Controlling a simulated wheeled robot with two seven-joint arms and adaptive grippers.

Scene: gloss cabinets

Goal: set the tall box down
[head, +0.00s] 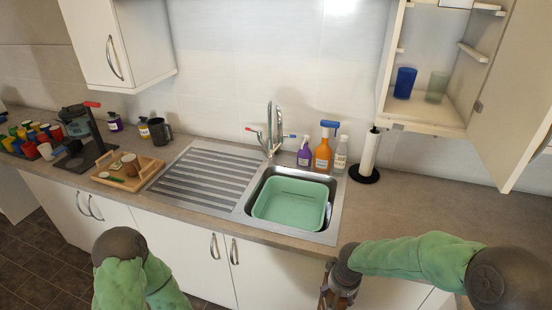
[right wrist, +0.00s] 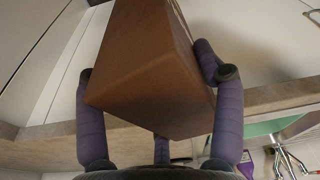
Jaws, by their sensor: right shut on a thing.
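The tall box (right wrist: 150,75) is brown and fills the middle of the right wrist view. My right gripper (right wrist: 150,68) is shut on it, with purple fingers on both sides. In the head view my right gripper (head: 342,282) hangs in front of the counter's front edge, right of the sink. Only a brown sliver of the box (head: 324,296) shows there, and the rest is hidden or out of frame. My left arm shows at the bottom left of the head view, but its gripper is not in view.
The counter (head: 420,205) is clear right of the paper towel holder (head: 368,158). The sink holds a green basin (head: 290,203), with several bottles (head: 322,150) behind it. An open wall cabinet (head: 425,112) hangs above right, its door (head: 515,105) swung out over the counter.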

